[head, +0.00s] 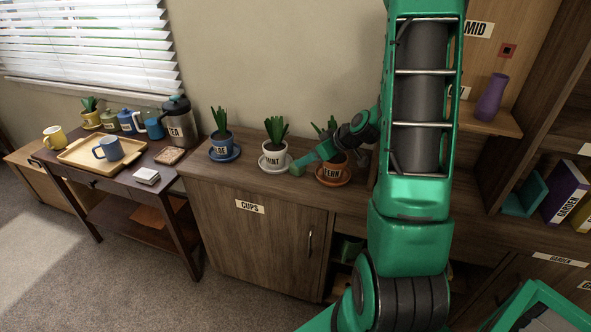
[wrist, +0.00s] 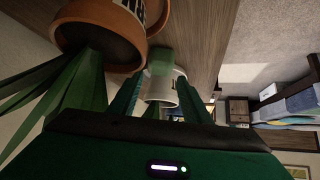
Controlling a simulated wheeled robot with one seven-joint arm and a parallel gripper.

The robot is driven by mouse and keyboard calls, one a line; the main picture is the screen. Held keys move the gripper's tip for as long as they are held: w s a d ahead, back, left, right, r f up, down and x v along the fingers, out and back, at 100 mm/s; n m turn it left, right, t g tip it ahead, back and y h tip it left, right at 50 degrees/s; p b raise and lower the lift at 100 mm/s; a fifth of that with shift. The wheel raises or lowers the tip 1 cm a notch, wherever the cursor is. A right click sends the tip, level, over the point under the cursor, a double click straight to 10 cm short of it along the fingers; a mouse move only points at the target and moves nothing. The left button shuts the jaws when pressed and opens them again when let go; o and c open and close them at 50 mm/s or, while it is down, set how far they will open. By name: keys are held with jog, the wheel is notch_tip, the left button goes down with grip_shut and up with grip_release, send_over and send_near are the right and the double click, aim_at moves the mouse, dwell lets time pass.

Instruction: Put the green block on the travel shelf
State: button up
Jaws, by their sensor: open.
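A small green block (head: 296,170) sits on the wooden cabinet top, between the white MINT pot (head: 273,158) and the terracotta pot (head: 334,171). My gripper (head: 303,162) is low over the cabinet top, right at the block. In the wrist view my open fingers (wrist: 160,92) point toward the green block (wrist: 160,60), which shows between and beyond their tips. I cannot tell whether they touch it. No label reading travel is legible in these frames, and my arm hides part of the shelving at the right.
A blue pot (head: 222,147) stands left on the cabinet. Terracotta and white pots flank my gripper closely. A bookcase at right holds a purple vase (head: 491,98), a purple book (head: 564,191) and a teal bookend (head: 526,195). A side table at left carries a tray (head: 88,158).

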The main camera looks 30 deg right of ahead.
jog(key=shift+x, duration=2.65)
jog(key=c, duration=0.9)
jog(key=shift+c, duration=0.6)
jog(key=shift+r, duration=0.1)
